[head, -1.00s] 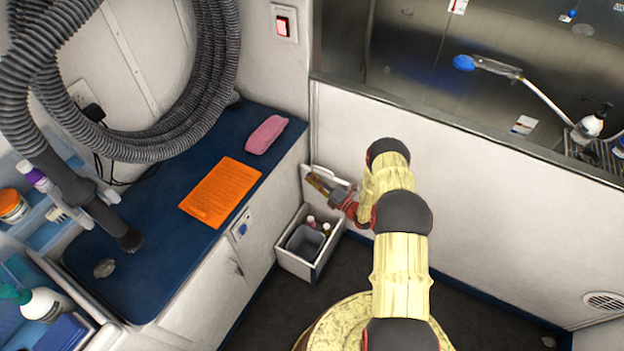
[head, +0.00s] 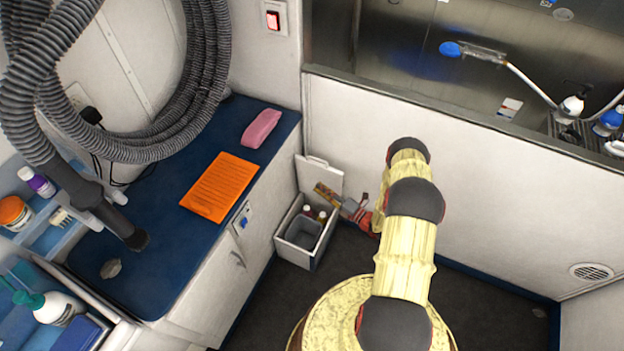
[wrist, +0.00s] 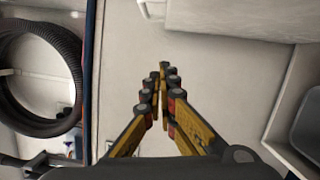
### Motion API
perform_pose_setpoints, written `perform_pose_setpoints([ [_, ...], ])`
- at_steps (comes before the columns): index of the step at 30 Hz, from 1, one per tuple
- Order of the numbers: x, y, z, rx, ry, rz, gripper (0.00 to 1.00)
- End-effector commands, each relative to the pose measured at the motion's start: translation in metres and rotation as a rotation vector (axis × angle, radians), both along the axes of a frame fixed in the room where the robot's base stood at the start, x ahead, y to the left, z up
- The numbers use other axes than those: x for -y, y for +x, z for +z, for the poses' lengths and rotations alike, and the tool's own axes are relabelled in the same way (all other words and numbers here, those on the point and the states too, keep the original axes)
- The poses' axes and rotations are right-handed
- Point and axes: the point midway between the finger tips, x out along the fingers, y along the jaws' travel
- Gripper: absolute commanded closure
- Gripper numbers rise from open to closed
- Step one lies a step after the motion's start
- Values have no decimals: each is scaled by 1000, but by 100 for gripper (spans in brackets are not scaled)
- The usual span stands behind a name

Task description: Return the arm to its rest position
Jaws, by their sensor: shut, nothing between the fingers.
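My gripper (head: 323,190) is in front of the raised lid of the small white bin, at the end of my yellow arm, which bends down over the floor. In the wrist view my gripper (wrist: 163,75) has its fingers drawn together at the tips with nothing between them. The wrist view faces a pale wall-like surface.
A white bin (head: 281,246) with its lid (head: 322,172) up stands on the floor beside the cabinet and holds bottles and a grey tub. A blue counter (head: 165,262) carries an orange sheet (head: 219,186) and a pink item (head: 261,128). A hose (head: 215,60) hangs above.

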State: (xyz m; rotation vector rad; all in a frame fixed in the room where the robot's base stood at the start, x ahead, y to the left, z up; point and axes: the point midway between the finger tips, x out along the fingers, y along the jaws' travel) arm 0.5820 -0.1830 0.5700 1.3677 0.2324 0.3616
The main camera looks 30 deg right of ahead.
Motion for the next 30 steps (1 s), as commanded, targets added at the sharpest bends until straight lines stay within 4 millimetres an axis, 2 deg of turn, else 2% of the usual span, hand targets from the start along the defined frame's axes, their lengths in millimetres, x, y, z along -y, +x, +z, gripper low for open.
perform_pose_setpoints([
  [11, 1, -4, 0, 5, -12, 0, 100],
  [15, -3, -6, -8, 19, -117, 15, 100],
  [17, -18, -14, -16, 22, -187, 69, 100],
  [21, -65, -48, -31, 28, -304, 230, 100],
  [23, -82, -63, -31, 45, -352, 305, 100],
  [26, -103, -83, -18, 102, -450, 438, 100],
  [30, -125, -106, 12, 215, -600, 633, 100],
])
